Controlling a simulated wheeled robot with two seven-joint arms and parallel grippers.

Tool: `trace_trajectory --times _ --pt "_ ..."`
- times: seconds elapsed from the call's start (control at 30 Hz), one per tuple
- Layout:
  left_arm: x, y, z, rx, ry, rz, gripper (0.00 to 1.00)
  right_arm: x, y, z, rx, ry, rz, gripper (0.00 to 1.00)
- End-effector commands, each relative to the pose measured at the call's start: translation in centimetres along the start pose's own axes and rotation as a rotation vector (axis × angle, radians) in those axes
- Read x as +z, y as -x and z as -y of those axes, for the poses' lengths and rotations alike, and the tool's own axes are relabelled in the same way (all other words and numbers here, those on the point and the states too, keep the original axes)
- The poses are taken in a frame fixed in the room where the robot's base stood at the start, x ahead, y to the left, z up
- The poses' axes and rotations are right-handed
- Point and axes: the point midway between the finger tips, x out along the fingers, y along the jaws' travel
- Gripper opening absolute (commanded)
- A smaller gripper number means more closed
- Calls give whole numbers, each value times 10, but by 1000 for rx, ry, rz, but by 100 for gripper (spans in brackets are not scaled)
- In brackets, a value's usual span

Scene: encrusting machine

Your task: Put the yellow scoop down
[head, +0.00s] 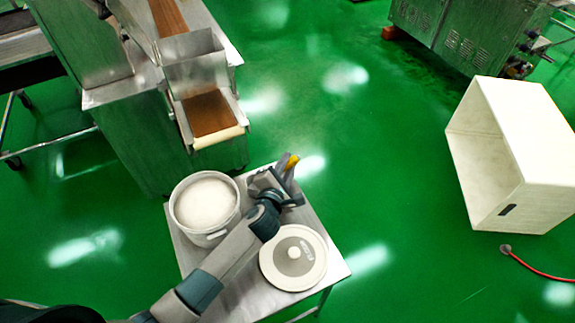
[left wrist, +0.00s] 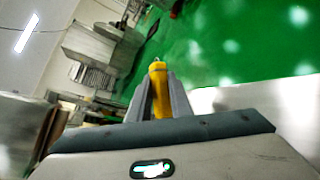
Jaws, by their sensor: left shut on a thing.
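My left gripper (head: 284,172) is above the far right part of the small metal table (head: 325,253). It is shut on the yellow scoop (head: 293,161); only a small yellow part of the scoop shows in the head view. In the left wrist view the yellow scoop (left wrist: 159,88) stands between the two grey fingers of the left gripper (left wrist: 160,98). The rest of the scoop is hidden. My right gripper is not in view.
A white bucket (head: 212,230) filled with white powder stands on the table's left side. A round whitish lid (head: 272,272) with a knob lies nearer the front. The steel machine (head: 150,140) rises behind the table. A white crate (head: 505,180) is on the green floor at right.

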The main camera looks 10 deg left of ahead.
Motion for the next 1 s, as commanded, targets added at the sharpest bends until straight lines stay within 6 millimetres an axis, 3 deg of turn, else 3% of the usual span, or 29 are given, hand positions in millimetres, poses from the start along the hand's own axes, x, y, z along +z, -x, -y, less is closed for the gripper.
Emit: trace_trajectory --times 0.43,0.47,0.53,1.0 --pt "-2 -2 3 2 1 2 0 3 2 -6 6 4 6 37" --pt "-3 -1 3 1 1 1 23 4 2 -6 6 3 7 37" --pt "-2 -1 3 1 1 1 37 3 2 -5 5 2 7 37" --pt "-1 3 1 0 -1 1 37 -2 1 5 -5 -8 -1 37"
